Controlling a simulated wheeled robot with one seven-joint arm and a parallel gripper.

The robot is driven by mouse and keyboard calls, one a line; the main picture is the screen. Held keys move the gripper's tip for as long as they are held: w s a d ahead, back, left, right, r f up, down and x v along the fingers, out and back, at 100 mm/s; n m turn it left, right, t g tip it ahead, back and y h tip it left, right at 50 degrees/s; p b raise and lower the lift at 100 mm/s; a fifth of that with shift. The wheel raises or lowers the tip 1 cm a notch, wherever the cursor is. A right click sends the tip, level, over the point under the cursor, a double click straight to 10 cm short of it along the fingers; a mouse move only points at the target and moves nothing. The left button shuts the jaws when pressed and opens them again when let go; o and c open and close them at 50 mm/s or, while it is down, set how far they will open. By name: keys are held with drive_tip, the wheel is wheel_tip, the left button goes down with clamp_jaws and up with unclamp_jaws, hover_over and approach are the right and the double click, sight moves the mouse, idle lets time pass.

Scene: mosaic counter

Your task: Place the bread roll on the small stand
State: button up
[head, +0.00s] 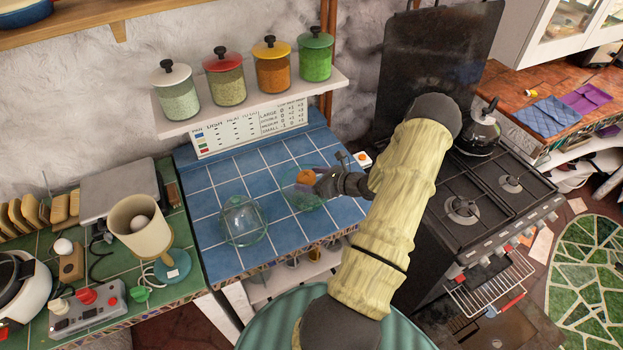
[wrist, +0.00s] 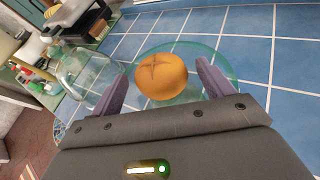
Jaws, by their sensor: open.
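The bread roll (wrist: 162,76) is round and orange-brown with a cross mark on top. It rests on a round, greenish glass stand (wrist: 215,68) on the blue tiled counter. In the head view the roll (head: 306,177) shows beside my gripper (head: 318,182), and the glass stand (head: 303,203) is partly visible under it. In the wrist view my gripper (wrist: 165,88) is open, with one finger on each side of the roll and visible gaps between them. The fingers do not appear to touch it.
A clear glass dome (head: 243,220) stands left of the stand and also shows in the wrist view (wrist: 85,72). Jars (head: 227,78) line a shelf above. A stove (head: 480,200) is at right.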

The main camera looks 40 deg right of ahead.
drive_tip(key=b+v, duration=0.3)
drive_tip(key=v, duration=0.9)
drive_tip(key=shift+b, duration=0.3)
drive_tip(key=w+a+r+n+g+y, duration=0.1)
drive_tip(key=a+r+n+g, duration=0.1)
drive_tip(key=a+n+g, duration=0.6)
drive_tip(key=a+r+n+g+y, duration=0.1)
drive_tip(key=a+r+n+g, duration=0.1)
drive_tip(key=a+n, duration=0.75)
drive_tip(key=s+a+r+n+h, duration=0.1)
drive_tip(key=a+r+n+h, duration=0.2)
drive_tip(key=a+n, duration=0.4)
drive_tip(key=s+a+r+n+h, duration=0.2)
drive_tip(key=a+r+n, duration=0.3)
drive_tip(key=a+n, duration=0.3)
drive_tip(key=shift+s+a+n+h, duration=0.15)
drive_tip(key=shift+a+n+h, duration=0.1)
drive_tip(key=shift+n+h, duration=0.5)
drive_tip(key=shift+f, duration=0.1)
